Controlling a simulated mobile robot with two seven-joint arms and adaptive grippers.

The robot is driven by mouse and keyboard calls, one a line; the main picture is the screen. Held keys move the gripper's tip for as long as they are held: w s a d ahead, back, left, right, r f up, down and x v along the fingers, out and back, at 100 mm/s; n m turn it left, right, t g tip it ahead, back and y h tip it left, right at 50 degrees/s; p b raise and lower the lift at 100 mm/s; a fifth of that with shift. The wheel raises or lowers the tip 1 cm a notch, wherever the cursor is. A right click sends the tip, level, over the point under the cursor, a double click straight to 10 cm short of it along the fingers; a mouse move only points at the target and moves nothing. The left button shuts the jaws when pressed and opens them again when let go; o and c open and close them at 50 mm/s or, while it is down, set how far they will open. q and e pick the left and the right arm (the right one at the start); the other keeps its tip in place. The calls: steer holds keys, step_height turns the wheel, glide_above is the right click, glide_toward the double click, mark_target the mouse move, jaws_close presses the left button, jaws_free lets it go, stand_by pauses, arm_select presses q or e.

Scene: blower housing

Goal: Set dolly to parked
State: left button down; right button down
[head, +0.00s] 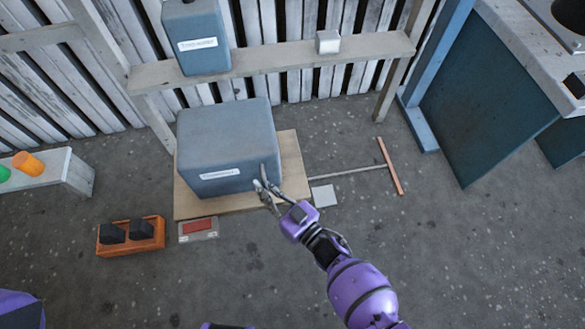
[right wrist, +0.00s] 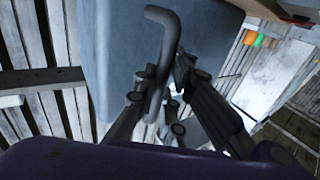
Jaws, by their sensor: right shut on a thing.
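The dolly is a flat wooden platform (head: 294,165) on the floor, with a large blue-grey box (head: 225,135) on it. A thin bar runs right from the platform to a copper-coloured crossbar (head: 390,166). My right gripper (head: 265,189) is at the box's front right corner. In the right wrist view its fingers close around a dark bent bar (right wrist: 160,60) in front of the box's blue-grey face; where the bar is fixed is hidden. A grey plate with a red patch (head: 198,226) lies at the platform's front left. My left gripper is out of view.
An orange tray with black blocks (head: 131,236) lies left of the plate. A low bench (head: 55,172) with orange and green pieces is at left. A shelf (head: 275,58) with a smaller blue-grey box (head: 197,40) is behind. A blue panel (head: 470,110) stands right. Front floor is clear.

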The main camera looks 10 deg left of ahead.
steer(key=shift+s+a+f, duration=0.15)
steer(key=shift+s+a, duration=0.1)
steer(key=shift+s, duration=0.1)
steer(key=c, duration=1.8)
jaws_free()
steer(key=shift+w, duration=0.1)
steer(key=shift+d, duration=0.25)
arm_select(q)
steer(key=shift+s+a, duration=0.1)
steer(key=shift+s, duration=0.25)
arm_select(e)
steer(key=v, duration=1.1)
steer(key=shift+s+d, duration=0.15)
steer(key=shift+s, duration=0.15)
